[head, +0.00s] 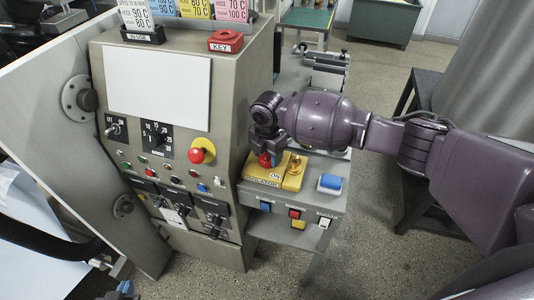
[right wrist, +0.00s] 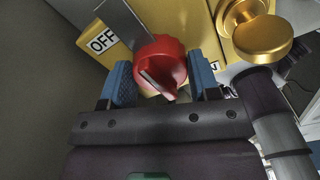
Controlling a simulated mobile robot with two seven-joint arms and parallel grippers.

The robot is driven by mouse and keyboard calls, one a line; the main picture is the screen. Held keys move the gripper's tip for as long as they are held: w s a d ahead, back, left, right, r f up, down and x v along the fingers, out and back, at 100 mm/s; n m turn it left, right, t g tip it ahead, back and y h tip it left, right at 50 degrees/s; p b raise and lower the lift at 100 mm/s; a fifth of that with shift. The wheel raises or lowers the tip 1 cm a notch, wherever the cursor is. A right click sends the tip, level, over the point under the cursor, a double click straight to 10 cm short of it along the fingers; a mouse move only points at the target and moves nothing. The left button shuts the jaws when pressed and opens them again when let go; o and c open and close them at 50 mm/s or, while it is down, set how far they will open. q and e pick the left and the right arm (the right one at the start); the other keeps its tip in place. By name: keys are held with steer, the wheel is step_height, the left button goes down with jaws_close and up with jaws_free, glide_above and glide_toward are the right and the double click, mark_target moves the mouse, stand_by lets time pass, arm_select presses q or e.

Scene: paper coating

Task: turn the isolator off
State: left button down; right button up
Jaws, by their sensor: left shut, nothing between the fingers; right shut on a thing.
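The isolator is a red rotary knob (head: 265,160) on a yellow plate (head: 291,182) marked ISOLATOR, with an ON label at its front. In the right wrist view the red knob (right wrist: 160,62) sits between my blue finger pads, and an OFF label (right wrist: 102,40) is at upper left. My right gripper (right wrist: 163,85) is shut on the knob, reaching it from above. Its fingers partly hide the knob in the head view. What seems to be my left gripper (head: 125,289) is low at the left edge area, mostly cut off, shut and empty.
A brass knob (head: 295,165) stands close beside the red knob. A blue button (head: 330,182) is to the right, with several small switches on the front face. The grey control panel (head: 228,100) rises at left, with a red emergency button (head: 196,155). Floor is clear in front.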

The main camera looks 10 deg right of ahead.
steer(key=o, duration=1.3)
step_height(320, 180, up, 11)
steer(key=shift+f, duration=0.1)
steer(key=s+a+f+m+t+y, duration=0.1)
steer(key=s+a+f+m+y, duration=0.1)
steer(key=s+f+m, duration=0.45)
steer(key=s+a+f+m+y, duration=0.1)
steer(key=s+f+m, duration=0.15)
steer(key=s, duration=0.75)
steer(key=s+d+m+t+h, duration=0.3)
steer(key=s+d+m+h, duration=0.1)
steer(key=s+d+m, duration=1.4)
steer(key=w+f+n+t, duration=0.2)
steer(key=w+f+t, duration=0.5)
steer(key=f, duration=0.3)
steer(key=shift+d+f+t+y, duration=0.15)
steer(key=shift+d+t+y, duration=0.15)
steer(key=shift+t+y, duration=0.1)
